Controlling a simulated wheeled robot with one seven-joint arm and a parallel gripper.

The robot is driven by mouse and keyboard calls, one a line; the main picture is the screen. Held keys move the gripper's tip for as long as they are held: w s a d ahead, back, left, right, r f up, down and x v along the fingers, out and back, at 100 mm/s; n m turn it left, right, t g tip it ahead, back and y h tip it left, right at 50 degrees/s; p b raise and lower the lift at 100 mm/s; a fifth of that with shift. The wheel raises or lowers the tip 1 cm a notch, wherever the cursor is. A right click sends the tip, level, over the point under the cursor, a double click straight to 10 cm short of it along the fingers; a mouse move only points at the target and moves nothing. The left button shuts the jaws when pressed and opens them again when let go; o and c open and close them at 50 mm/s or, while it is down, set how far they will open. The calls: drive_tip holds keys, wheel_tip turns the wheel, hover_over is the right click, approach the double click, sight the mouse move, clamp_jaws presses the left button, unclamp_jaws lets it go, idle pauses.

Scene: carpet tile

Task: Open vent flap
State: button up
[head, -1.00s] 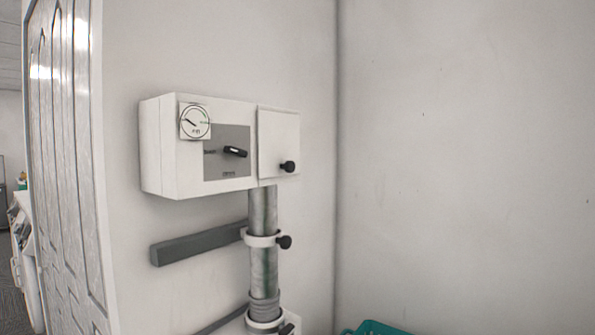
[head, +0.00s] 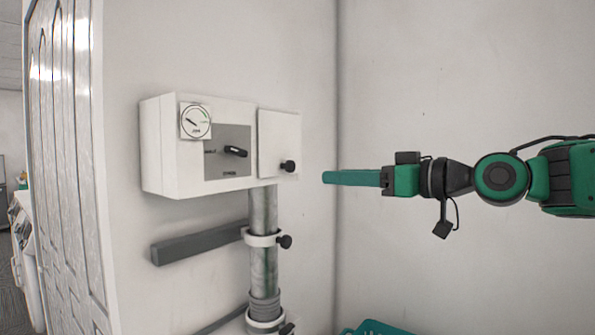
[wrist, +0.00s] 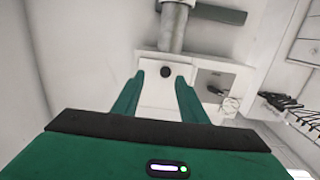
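The vent flap (head: 278,140) is a white square panel at the right end of a white wall box (head: 165,150). It appears shut. Its black round knob (head: 288,166) sits near the lower right corner. In the wrist view the knob (wrist: 165,72) shows between the fingertips, with the flap (wrist: 158,92) around it, partly hidden by the fingers. My gripper (head: 325,178) is green and reaches in from the right in the head view, a short way right of the knob and apart from it. In the wrist view my gripper (wrist: 160,76) has its two fingers spread and holds nothing.
The box carries a round gauge (head: 195,121) and a grey panel with a black switch (head: 235,152). A metal pipe (head: 263,215) with a knobbed clamp (head: 285,242) runs below. A grey bar (head: 195,245) crosses the wall. A teal crate (head: 375,327) stands lower right.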

sight(293, 166)
drive_tip(key=shift+n+y, duration=0.3)
drive_tip(key=shift+y, duration=0.1)
drive_tip(key=x, duration=0.3)
drive_tip(key=r+x, duration=0.1)
drive_tip(key=x, duration=0.3)
drive_tip(key=s+x, duration=0.1)
drive_tip(key=x, duration=0.3)
drive_tip(key=shift+w+a+r, duration=0.15)
drive_tip(key=shift+a+r, duration=0.05)
drive_tip(key=shift+a, duration=0.3)
drive_tip(key=shift+c, duration=0.6)
